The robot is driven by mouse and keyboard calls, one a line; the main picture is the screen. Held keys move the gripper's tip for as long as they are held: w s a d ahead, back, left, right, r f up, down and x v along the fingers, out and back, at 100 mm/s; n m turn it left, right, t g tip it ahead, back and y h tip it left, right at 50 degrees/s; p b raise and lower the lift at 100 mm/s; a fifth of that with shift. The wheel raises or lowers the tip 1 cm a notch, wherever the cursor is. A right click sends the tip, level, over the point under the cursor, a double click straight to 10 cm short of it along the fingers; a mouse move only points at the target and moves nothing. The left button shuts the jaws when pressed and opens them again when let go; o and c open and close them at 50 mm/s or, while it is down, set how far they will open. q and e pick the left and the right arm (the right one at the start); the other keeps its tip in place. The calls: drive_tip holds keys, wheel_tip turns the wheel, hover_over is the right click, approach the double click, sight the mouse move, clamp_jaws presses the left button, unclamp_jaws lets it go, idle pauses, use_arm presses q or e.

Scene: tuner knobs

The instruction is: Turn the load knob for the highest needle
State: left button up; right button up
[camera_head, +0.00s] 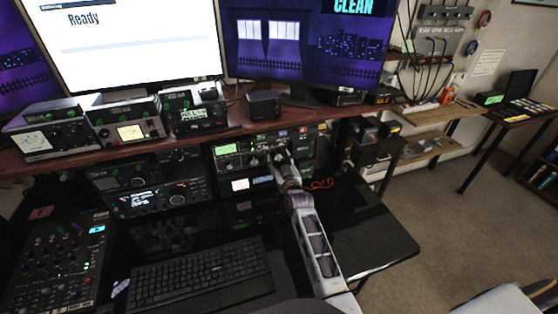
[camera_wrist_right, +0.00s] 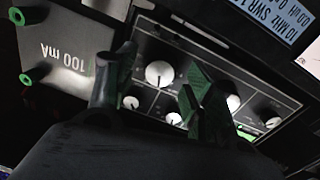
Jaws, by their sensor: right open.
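The tuner panel (camera_head: 228,161) is under the wooden shelf in the head view, with a green-lit display; my gripper partly covers its knobs. In the right wrist view the dark panel (camera_wrist_right: 258,98) carries several pale round knobs. One larger white-faced knob (camera_wrist_right: 159,74) shows between my right fingertips; I cannot tell whether they touch it. No load label is readable. My right gripper (camera_head: 283,160) reaches the panel, and its two dark and green fingers are apart in the right wrist view (camera_wrist_right: 160,80). No needle can be read. My left gripper is out of view.
A grey box marked 100 mA (camera_wrist_right: 70,62) and an SWR readout (camera_wrist_right: 275,15) sit near the knobs. Radios (camera_head: 150,198) stand to the left under the shelf (camera_head: 90,150). A keyboard (camera_head: 200,275) lies on the black desk (camera_head: 375,235).

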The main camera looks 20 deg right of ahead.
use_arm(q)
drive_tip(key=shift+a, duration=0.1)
use_arm(e)
drive_tip(key=shift+w, duration=0.35)
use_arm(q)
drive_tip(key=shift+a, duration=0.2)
use_arm(e)
drive_tip(key=c, duration=1)
drive_tip(key=shift+m+p, duration=0.6)
drive_tip(key=shift+m, duration=0.2)
drive_tip(key=shift+c, duration=0.2)
drive_tip(key=shift+m+p, duration=0.45)
drive_tip(key=shift+m, duration=0.25)
drive_tip(key=shift+m+p, duration=0.45)
drive_tip(key=shift+m, duration=0.85)
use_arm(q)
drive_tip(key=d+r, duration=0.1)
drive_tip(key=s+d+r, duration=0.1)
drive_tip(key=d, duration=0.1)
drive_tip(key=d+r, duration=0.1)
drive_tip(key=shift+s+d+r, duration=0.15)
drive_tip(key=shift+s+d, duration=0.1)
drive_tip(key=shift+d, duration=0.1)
